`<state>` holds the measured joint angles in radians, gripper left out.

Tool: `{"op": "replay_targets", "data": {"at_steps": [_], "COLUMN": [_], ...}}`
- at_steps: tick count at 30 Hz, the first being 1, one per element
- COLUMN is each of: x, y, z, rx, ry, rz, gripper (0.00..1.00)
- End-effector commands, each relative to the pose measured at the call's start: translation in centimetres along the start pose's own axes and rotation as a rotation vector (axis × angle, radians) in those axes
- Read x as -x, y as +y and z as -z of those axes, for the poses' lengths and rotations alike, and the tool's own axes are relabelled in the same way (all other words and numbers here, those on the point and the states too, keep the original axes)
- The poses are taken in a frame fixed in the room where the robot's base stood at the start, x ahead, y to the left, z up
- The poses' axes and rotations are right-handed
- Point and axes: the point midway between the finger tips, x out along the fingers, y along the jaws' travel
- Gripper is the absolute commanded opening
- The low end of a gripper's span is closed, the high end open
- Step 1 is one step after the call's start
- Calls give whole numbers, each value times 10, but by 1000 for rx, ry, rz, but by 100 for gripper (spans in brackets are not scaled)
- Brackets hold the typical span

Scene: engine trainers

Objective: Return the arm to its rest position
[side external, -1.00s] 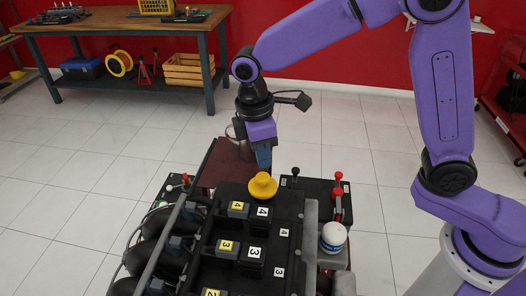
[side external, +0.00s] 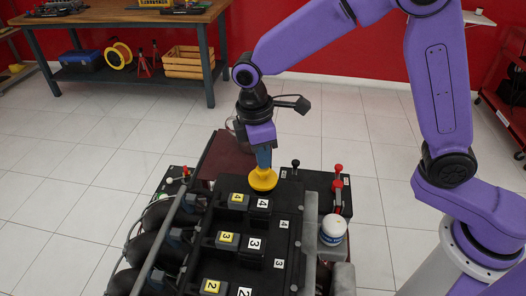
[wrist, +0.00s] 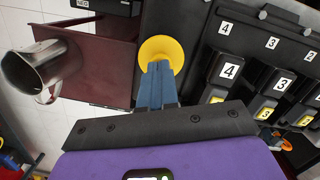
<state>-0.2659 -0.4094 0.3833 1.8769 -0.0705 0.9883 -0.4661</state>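My gripper (side external: 264,163) points down at the yellow round cap (side external: 262,182) at the back end of the black engine block (side external: 267,226). In the wrist view its blue fingers (wrist: 158,68) look close together and their tips overlap the near part of the yellow cap (wrist: 170,47). The tips hide part of the cap's top, so I cannot tell whether they touch it or are just above it. The cap sits upright on the block.
Numbered black coils (wrist: 226,68) stand beside the cap. A metal jug (wrist: 40,70) stands on a dark red surface (wrist: 100,62). The back workbench (side external: 115,20) is well away; tiled floor lies between.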

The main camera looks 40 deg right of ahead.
Motion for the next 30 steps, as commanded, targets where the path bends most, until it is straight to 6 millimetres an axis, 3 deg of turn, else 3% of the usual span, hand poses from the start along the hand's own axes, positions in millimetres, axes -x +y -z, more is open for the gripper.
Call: {"op": "replay_targets", "data": {"at_steps": [18, 30], "x": [-6, 13], "y": [0, 0], "z": [1, -1], "rx": [0, 0], "ry": [0, 2], "rz": [0, -1], "gripper": [0, 0]}}
